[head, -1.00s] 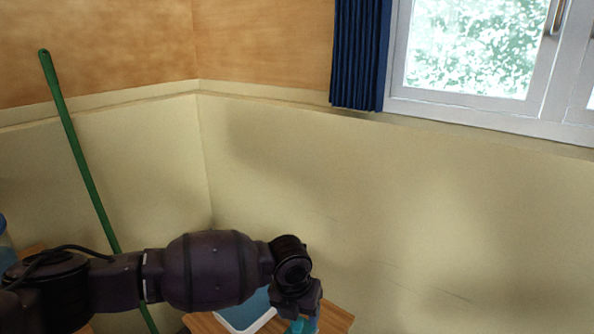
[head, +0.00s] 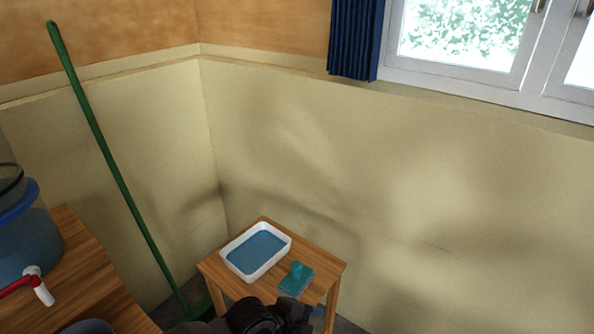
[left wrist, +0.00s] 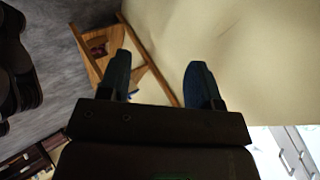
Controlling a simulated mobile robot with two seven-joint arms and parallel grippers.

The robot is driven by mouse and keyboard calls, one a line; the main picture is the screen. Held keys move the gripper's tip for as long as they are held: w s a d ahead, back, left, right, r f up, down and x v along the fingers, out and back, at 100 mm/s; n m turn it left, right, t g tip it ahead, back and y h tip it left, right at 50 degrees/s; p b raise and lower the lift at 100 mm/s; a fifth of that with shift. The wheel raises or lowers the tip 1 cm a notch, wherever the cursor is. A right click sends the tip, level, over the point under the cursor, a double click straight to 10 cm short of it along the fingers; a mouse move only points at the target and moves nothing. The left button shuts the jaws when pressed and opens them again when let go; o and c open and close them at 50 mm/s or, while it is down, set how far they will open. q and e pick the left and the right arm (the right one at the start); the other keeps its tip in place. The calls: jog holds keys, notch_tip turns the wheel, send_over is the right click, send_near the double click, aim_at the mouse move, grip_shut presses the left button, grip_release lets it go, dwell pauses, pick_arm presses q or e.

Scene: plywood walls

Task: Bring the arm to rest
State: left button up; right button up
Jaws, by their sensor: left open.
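My left gripper (left wrist: 160,74) shows in the left wrist view with its two dark blue fingers spread apart. Nothing is between the fingertips. In the head view only a dark part of my arm (head: 262,317) shows at the bottom edge, in front of the small table; the fingers are hidden there. My right gripper is not in view.
A small wooden table (head: 325,269) stands in the corner with a white tray (head: 272,263) of blue content and a teal object (head: 297,280). A green pole (head: 105,155) leans left, near a wooden counter (head: 88,268) with a blue-lidded clear container (head: 28,240).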

pick_arm(q)
jog(key=s+a+n+t+y+p, duration=0.3)
jog(key=s+a+n, duration=0.8)
jog(key=a, duration=0.4)
jog(key=s+a+r+n+t+y+p, duration=0.1)
jog(key=s+a+n+y, duration=0.4)
jog(key=s+a+n, duration=0.6)
jog(key=a+n+t+p, duration=0.1)
jog(key=a+t, duration=0.1)
jog(key=a, duration=0.1)
jog(key=shift+a+t+p, duration=0.35)
jog(key=shift+t+p, duration=0.05)
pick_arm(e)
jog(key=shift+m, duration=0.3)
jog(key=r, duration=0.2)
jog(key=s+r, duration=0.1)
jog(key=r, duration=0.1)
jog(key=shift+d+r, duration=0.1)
pick_arm(q)
jog(key=shift+s, duration=0.1)
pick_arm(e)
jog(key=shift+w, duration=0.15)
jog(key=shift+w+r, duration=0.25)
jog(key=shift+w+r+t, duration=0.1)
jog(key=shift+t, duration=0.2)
